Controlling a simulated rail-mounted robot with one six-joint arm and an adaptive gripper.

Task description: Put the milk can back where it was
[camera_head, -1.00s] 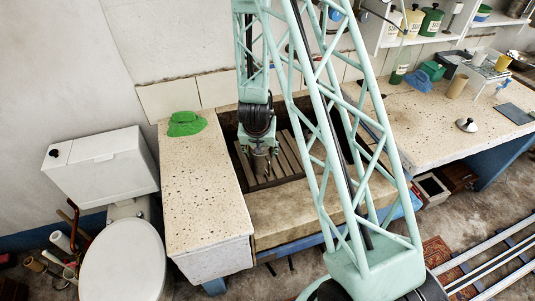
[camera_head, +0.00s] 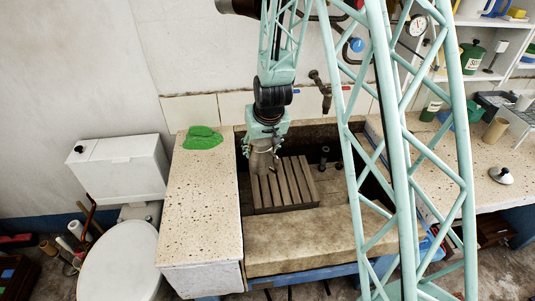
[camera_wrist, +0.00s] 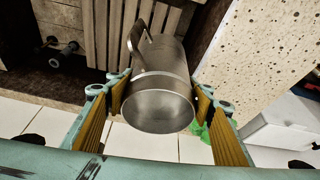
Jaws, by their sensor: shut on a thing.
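The milk can (camera_head: 262,160) is a grey metal can with a side handle. My gripper (camera_head: 267,141) is shut on it and holds it over the left part of the stone trough (camera_head: 285,245), by the left end of a slatted wooden rack (camera_head: 287,186). In the wrist view the can (camera_wrist: 158,100) sits between the two yellow-padded fingers, its round rim toward the camera and its handle at the upper left. The slats (camera_wrist: 145,15) show behind it. I cannot tell whether the can's far end touches anything.
A speckled counter (camera_head: 200,215) with a green cloth (camera_head: 202,137) borders the trough on the left. A tap (camera_head: 321,88) sticks out of the back wall. Small dark fittings (camera_head: 323,157) stand right of the rack. A second speckled worktop (camera_head: 465,190) lies to the right.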

